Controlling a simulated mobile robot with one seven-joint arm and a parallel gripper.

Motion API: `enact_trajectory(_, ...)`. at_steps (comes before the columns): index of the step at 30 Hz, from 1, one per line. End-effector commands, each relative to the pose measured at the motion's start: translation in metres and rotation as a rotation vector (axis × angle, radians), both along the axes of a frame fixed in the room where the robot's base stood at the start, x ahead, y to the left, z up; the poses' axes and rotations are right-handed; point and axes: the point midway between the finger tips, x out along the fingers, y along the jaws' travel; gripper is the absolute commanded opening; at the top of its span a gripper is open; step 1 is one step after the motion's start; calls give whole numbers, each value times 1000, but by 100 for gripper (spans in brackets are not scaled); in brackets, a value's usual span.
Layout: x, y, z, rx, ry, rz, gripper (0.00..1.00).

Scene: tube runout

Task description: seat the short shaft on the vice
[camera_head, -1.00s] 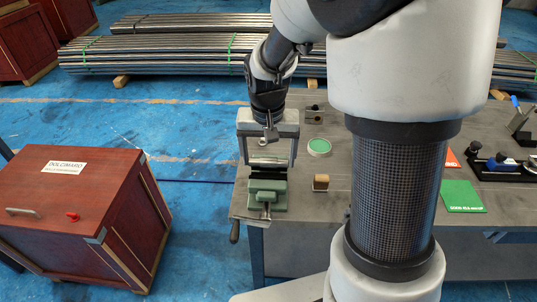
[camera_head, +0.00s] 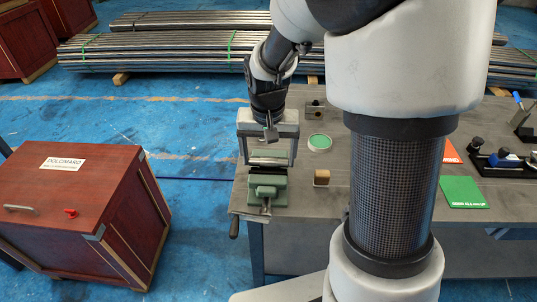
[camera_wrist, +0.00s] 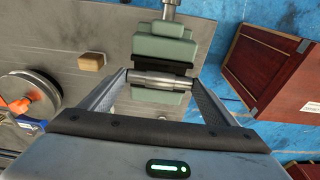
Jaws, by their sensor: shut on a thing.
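The short shaft (camera_wrist: 161,79) is a bright metal cylinder lying crosswise between my fingertips in the wrist view. My gripper (camera_wrist: 161,80) is shut on it, one finger at each end. It also shows in the head view (camera_head: 267,163), pointing down at the left end of the bench. The green vice (camera_head: 267,187) stands just below and in front of the fingertips. In the wrist view the vice (camera_wrist: 163,48) shows behind the shaft, its dark jaws close to the shaft and partly hidden by it. I cannot tell whether shaft and vice touch.
A small wooden block (camera_head: 321,177) and a round green-topped dish (camera_head: 319,142) stand right of the vice. A green card (camera_head: 462,192) lies farther right on the bench (camera_head: 320,208). A red crate (camera_head: 70,205) stands on the floor to the left.

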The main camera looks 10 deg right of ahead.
Motion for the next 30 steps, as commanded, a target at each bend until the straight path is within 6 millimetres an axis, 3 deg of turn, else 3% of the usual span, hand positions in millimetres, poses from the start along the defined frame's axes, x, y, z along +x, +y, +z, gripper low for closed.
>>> enact_trajectory(20,0,0,-26,0,-1,0,46)
enact_trajectory(21,0,0,-25,1,-1,0,87)
enact_trajectory(24,0,0,-25,0,-1,0,100)
enact_trajectory(30,0,0,-25,0,1,0,100)
